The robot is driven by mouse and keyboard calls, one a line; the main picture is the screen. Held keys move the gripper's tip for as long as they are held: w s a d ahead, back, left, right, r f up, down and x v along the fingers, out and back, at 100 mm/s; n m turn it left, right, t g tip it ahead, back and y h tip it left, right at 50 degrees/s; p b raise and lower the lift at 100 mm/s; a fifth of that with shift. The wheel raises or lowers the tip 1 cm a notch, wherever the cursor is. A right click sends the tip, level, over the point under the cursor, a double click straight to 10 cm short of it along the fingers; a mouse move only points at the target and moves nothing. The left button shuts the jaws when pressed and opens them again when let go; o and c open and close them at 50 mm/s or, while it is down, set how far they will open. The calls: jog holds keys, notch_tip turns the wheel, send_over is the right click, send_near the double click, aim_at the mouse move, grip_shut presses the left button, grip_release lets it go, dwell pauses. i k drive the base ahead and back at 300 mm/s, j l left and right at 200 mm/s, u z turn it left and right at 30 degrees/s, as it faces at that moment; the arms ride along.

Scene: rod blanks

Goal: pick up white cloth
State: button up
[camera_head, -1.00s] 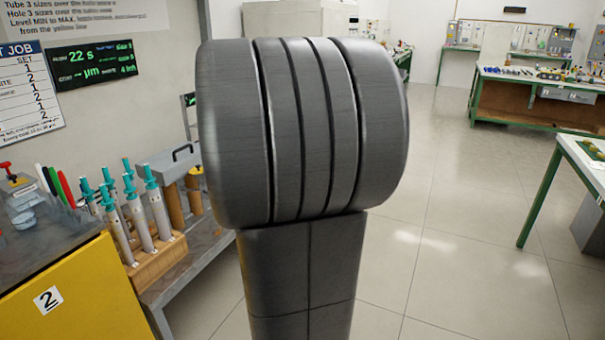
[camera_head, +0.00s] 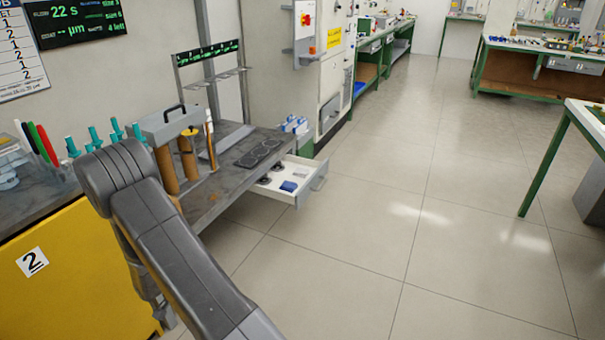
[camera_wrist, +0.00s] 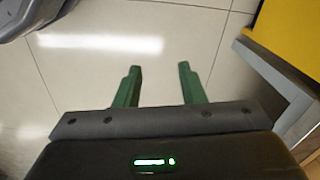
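I cannot make out a white cloth in either view. My gripper (camera_wrist: 159,70) shows in the wrist view with its two green fingers apart. Nothing is between them, and only the pale tiled floor lies beyond. In the head view my arm crosses the lower left and hides part of the grey bench and the floor behind it.
A grey bench (camera_head: 228,180) stands at left with an open white drawer (camera_head: 295,188) holding a small blue item and dark round pieces.

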aim_at(300, 172)
jog(key=i+l+z, duration=0.1)
jog(key=i+l, duration=0.2)
jog(key=i, duration=0.8)
jog(key=i+l+z, duration=0.1)
jog(key=i+l, duration=0.15)
jog(key=i, duration=0.9)
jog(key=i+l+z, duration=0.1)
jog(key=i, duration=1)
